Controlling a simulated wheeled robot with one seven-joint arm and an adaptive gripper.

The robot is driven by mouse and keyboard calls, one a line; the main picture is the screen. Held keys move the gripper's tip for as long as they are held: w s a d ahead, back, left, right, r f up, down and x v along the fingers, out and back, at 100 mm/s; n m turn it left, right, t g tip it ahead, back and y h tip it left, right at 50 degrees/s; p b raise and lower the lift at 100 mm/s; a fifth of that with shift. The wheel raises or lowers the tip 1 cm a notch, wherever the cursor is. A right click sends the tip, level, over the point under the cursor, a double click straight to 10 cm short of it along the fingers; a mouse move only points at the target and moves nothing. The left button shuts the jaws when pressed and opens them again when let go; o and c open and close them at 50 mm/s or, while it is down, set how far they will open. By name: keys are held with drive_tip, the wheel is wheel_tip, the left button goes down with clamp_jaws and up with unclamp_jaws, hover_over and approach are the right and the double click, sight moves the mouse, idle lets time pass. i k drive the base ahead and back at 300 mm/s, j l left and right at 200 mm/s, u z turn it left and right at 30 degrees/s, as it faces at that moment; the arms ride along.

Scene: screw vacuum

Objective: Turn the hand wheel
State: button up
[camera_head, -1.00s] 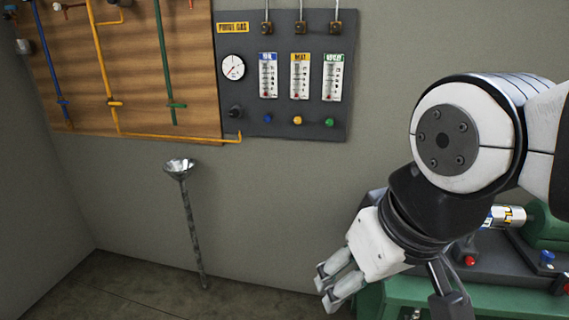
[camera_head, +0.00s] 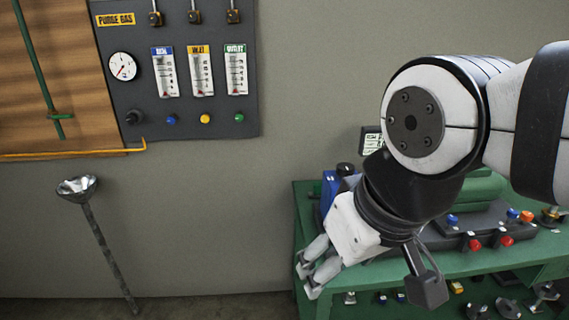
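No hand wheel can be picked out with certainty in the head view. A green bench (camera_head: 300,215) at the right carries a green machine (camera_head: 485,190) with a dark base, partly hidden behind my arm. My gripper (camera_head: 307,276) is empty and hangs in front of the bench's left end, pointing down and left. Its two pale fingers lie close together, seen at a slant, so their opening is unclear.
A grey purge gas panel (camera_head: 185,105) with a dial and flow meters hangs on the wall. A metal funnel on a pole (camera_head: 100,235) stands at the left. Red knobs (camera_head: 506,240) line the machine base. Several small parts lie below the bench top.

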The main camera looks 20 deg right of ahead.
sight(344, 170)
drive_tip(key=z, duration=0.9)
drive_tip(key=i+l+u, duration=0.65)
drive_tip(key=i+l, duration=0.05)
